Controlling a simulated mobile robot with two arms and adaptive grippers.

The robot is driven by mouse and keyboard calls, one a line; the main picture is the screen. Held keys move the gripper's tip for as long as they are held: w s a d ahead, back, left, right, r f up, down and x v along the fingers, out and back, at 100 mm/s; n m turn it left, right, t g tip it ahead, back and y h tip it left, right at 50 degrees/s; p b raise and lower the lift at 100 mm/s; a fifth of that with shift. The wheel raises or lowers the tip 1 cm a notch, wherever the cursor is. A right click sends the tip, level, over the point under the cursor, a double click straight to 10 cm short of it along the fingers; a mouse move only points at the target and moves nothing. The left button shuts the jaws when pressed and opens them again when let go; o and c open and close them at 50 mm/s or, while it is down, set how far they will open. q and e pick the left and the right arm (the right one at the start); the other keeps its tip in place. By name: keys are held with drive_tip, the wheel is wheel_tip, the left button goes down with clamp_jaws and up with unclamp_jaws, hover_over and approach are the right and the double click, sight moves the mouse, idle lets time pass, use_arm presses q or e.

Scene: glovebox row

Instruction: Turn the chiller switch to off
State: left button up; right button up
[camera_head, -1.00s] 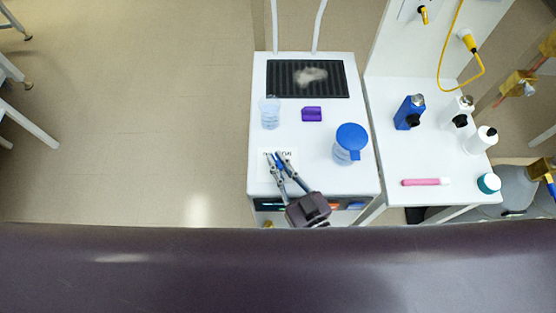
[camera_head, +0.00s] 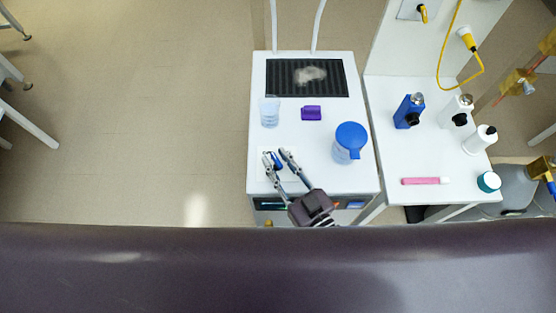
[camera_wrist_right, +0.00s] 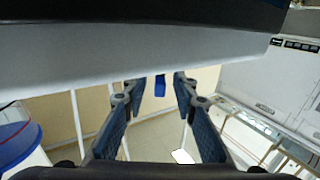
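The chiller (camera_head: 315,150) is a white box in the middle of the head view, with a black grille on its top. A small blue switch (camera_head: 278,162) sits on a pale label plate near the chiller's front left. My right gripper (camera_head: 275,153) is open, with its two fingers apart on either side of the switch. In the right wrist view the blue switch (camera_wrist_right: 160,86) shows between the spread fingertips (camera_wrist_right: 158,79), with gaps on both sides. The fingers partly cover the label, so its text and the switch setting cannot be read. My left gripper is not in view.
On the chiller stand a clear beaker (camera_head: 269,112), a purple block (camera_head: 311,113) and a blue-lidded jar (camera_head: 350,143). A side table (camera_head: 385,155) to the right holds a blue bottle (camera_head: 408,111), white bottles (camera_head: 480,140) and a pink marker (camera_head: 420,181).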

drive_tip(key=v, duration=1.2)
idle(0.6)
